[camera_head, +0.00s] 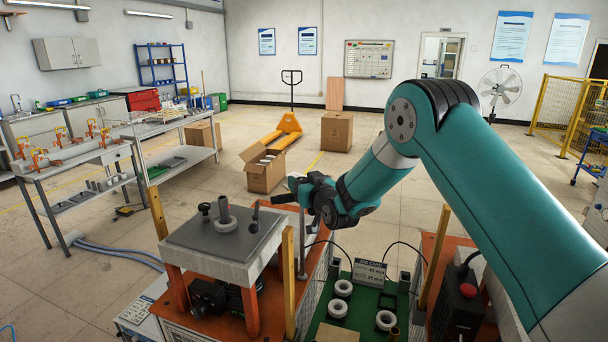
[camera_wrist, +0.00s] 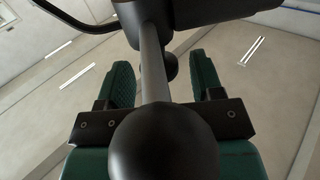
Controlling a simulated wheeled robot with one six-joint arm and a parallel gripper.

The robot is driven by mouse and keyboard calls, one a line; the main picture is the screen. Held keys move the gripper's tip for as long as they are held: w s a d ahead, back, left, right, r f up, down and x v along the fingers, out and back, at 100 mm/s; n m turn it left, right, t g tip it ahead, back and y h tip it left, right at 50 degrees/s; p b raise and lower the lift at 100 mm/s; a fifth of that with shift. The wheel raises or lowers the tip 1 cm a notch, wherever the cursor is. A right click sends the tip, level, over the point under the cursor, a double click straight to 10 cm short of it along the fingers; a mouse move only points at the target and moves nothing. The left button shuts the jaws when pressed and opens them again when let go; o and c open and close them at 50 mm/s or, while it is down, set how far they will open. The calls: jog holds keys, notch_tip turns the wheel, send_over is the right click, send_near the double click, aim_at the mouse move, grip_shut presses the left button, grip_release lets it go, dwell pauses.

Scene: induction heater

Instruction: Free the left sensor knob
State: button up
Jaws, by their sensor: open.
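The heater's grey top plate (camera_head: 190,238) carries a ring (camera_head: 226,224) around an upright post (camera_head: 224,206). A small dark knob (camera_head: 205,208) stands at its left and another (camera_head: 256,211) at its right. My gripper (camera_head: 302,187) is to the right of the plate, near the top of a thin grey upright (camera_head: 302,240). In the wrist view my gripper (camera_wrist: 163,78) is open, with green fingers on either side of a grey rod (camera_wrist: 153,62). A large black ball (camera_wrist: 163,145) is close to the camera. I cannot tell whether the ball is the left sensor knob.
Yellow posts (camera_head: 289,280) stand at the heater's corners. A green tray (camera_head: 361,300) with several white rings and a sign (camera_head: 370,271) lies to the right. A black box with a red button (camera_head: 467,290) stands beyond it.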

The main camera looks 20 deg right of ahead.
jog(key=shift+w, duration=0.2)
jog(key=c, duration=0.9)
jog(key=shift+o, duration=0.2)
jog(key=shift+f+b, duration=0.1)
jog(key=shift+b, duration=0.4)
